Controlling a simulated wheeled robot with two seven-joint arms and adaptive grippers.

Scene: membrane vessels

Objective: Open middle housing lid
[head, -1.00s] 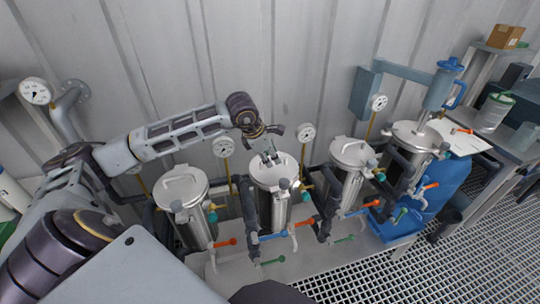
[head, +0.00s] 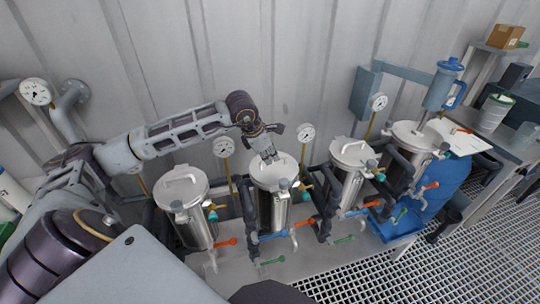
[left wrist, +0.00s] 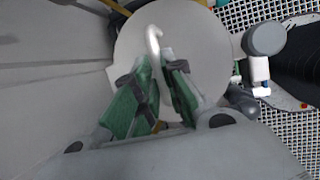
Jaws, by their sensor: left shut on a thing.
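Several steel vessels with round pale lids stand in a row. The lid (head: 284,178) of the second vessel from the left is under my left gripper (head: 267,156). The steel body of this vessel (head: 279,210) is upright, and its lid looks seated on top. In the left wrist view the lid (left wrist: 205,50) is a pale disc with a white curved handle (left wrist: 153,36). The green-padded fingers of my left gripper (left wrist: 164,60) are shut on that handle, its far end showing beyond the fingertips. My right gripper is not in view.
Neighbouring vessels have a left lid (head: 180,188) and a right lid (head: 352,153) close by. A pressure gauge (head: 305,133) stands behind. Pipes with orange, blue and green valve handles run in front. A corrugated wall is behind; a blue canister (head: 440,88) stands right.

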